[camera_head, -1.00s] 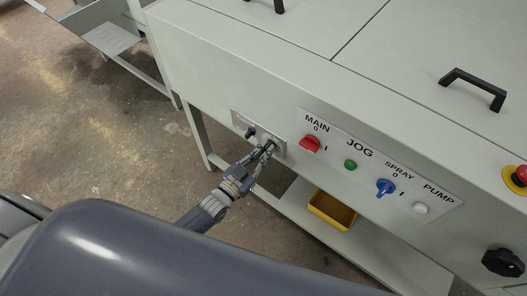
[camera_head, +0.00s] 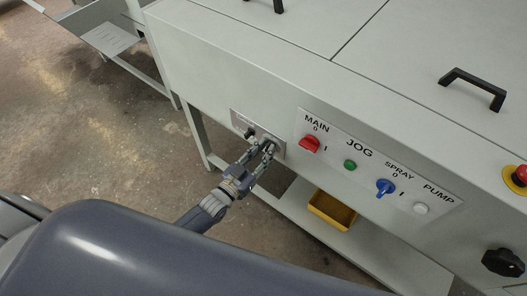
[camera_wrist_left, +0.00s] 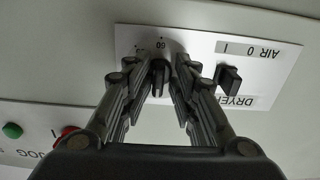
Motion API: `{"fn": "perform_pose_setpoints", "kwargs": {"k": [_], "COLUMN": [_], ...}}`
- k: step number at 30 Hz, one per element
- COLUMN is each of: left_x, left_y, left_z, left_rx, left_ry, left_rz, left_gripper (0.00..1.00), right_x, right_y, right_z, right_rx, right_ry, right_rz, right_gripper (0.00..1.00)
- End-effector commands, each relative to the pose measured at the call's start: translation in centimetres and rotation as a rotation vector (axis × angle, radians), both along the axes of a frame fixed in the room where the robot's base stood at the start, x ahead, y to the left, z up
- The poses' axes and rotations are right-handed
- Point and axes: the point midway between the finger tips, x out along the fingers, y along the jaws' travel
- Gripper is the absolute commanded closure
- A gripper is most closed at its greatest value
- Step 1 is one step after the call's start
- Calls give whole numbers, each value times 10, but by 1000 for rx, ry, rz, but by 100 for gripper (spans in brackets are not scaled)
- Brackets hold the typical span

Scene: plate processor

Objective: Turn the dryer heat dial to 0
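The dryer panel (camera_head: 262,129) is a small light plate at the left end of the machine's front. In the left wrist view the dryer panel (camera_wrist_left: 205,50) appears upside down. Its dark heat dial (camera_wrist_left: 158,82) sits between my left gripper's fingers, near a "60" mark. My left gripper (camera_head: 262,150) reaches the dial from below, fingers apart on either side of it. Gaps show between the dial and the fingers (camera_wrist_left: 158,84). The dial's exact pointer setting and the 0 mark cannot be made out. My right gripper is not in view.
The black air switch (camera_wrist_left: 229,78) is close beside one finger; it also shows in the head view (camera_head: 249,132). The red main switch (camera_head: 309,144), green jog button (camera_head: 350,164) and blue spray switch (camera_head: 385,188) lie to the right. A yellow bin (camera_head: 331,211) is below.

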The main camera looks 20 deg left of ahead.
Motion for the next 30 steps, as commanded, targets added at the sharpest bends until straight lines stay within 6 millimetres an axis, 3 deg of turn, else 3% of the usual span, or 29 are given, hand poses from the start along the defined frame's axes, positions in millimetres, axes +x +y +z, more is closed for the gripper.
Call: {"fn": "perform_pose_setpoints", "kwargs": {"k": [14,30], "left_x": [-9,-99], "left_y": [1,36], "left_z": [-1,-1], "left_rx": [2,1], "left_ry": [2,0], "left_rz": [-2,-1], "left_gripper": [70,70], "right_x": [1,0], "right_y": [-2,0], "right_z": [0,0], "right_rx": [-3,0], "right_ry": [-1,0], "right_rz": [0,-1], "right_gripper": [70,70]}}
